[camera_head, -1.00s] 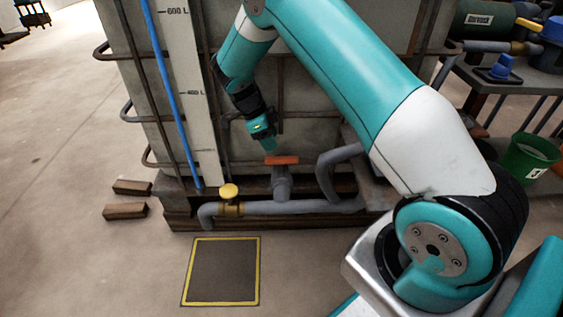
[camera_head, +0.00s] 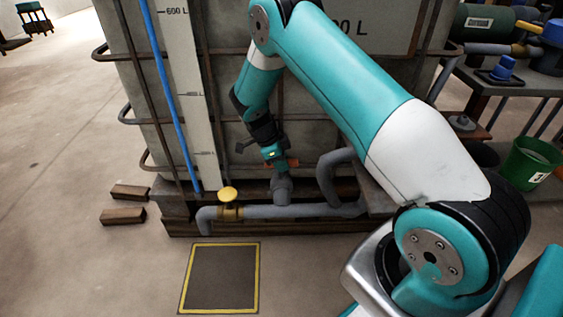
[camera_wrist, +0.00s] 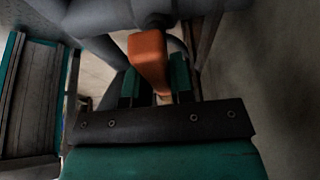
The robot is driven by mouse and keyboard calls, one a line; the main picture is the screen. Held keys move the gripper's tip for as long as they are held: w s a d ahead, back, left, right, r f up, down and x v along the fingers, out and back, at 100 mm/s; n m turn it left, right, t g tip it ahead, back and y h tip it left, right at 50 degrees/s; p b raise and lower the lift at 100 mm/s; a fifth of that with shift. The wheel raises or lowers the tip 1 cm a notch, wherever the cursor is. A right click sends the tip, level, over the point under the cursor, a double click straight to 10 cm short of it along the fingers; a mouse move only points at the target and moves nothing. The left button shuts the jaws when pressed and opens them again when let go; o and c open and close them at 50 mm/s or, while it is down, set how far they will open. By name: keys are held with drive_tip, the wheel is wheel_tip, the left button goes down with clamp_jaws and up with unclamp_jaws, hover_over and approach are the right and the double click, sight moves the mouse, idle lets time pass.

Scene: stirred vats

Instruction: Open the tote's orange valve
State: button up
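The orange valve handle (camera_head: 293,163) sits on a grey pipe fitting low on the tote (camera_head: 228,150). My gripper (camera_head: 275,160) points down at it and partly hides it in the head view. In the wrist view the orange handle (camera_wrist: 150,60) reaches between the two teal fingers of my gripper (camera_wrist: 156,86). The fingers stand apart on either side of it and look open. Whether either finger touches the handle is hard to tell.
A yellow valve knob (camera_head: 228,193) stands on the grey pipe (camera_head: 265,212) to the left. A yellow-edged dark floor square (camera_head: 222,277) lies in front. A green bucket (camera_head: 530,160) is at the right. Wooden blocks (camera_head: 124,216) lie left of the tote.

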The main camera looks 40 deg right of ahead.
clamp_jaws()
drive_tip(key=n+t+p, duration=0.1)
drive_tip(key=n+p, duration=0.1)
drive_tip(key=n, duration=0.2)
drive_tip(key=shift+r+h, duration=0.15)
drive_tip(key=shift+h, duration=0.25)
drive_tip(key=n+t+p, duration=0.2)
drive_tip(key=n, duration=0.2)
drive_tip(key=shift+n, duration=0.3)
drive_tip(key=n+t+p, duration=0.1)
drive_tip(key=n, duration=0.1)
drive_tip(key=n+t+p, duration=0.1)
drive_tip(key=n, duration=0.2)
drive_tip(key=shift+y, duration=0.4)
drive_tip(key=shift+n+t+y+p, duration=0.5)
drive_tip(key=shift+n+y+p, duration=0.15)
drive_tip(key=shift+n, duration=1.55)
